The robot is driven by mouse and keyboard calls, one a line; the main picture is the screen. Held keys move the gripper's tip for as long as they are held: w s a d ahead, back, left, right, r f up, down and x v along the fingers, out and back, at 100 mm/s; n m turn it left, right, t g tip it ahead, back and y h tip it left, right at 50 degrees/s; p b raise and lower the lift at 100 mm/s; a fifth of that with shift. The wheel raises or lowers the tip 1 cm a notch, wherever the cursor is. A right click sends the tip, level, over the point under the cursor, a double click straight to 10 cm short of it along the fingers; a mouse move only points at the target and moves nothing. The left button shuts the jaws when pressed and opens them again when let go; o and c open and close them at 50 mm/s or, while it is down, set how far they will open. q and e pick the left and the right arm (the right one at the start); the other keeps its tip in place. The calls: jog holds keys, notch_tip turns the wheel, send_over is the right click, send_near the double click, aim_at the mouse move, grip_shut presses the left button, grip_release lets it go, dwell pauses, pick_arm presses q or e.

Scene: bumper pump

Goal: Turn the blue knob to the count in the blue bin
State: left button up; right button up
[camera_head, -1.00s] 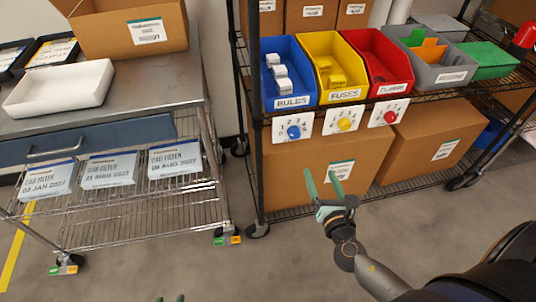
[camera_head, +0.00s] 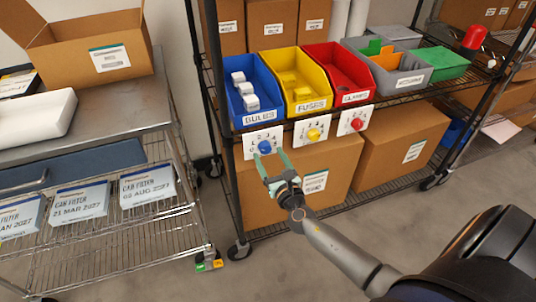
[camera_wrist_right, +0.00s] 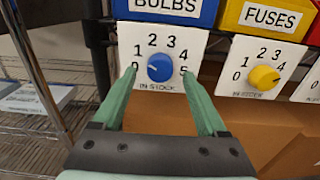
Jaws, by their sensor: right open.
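The blue knob (camera_head: 265,147) is on a white dial card below the blue bin (camera_head: 236,117). It also shows in the right wrist view (camera_wrist_right: 160,68), with numbers 0 to 5 around it; I cannot tell surely where it points. The blue bin, labelled BULBS, holds 3 visible white boxes (camera_head: 245,88). My right gripper (camera_head: 270,156) is open and empty in front of the blue dial. In the right wrist view its fingertips (camera_wrist_right: 159,76) stand on either side of the knob, seemingly short of touching it. My left gripper is out of view.
A yellow knob (camera_head: 313,135) and a red knob (camera_head: 356,125) sit on dial cards to the right. Yellow (camera_head: 308,106) and red (camera_head: 353,98) bins stand beside the blue one. Cardboard boxes fill the lower shelf. A wire cart (camera_head: 150,225) stands at left.

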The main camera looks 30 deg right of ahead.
jog(key=shift+x, duration=0.8)
grip_shut()
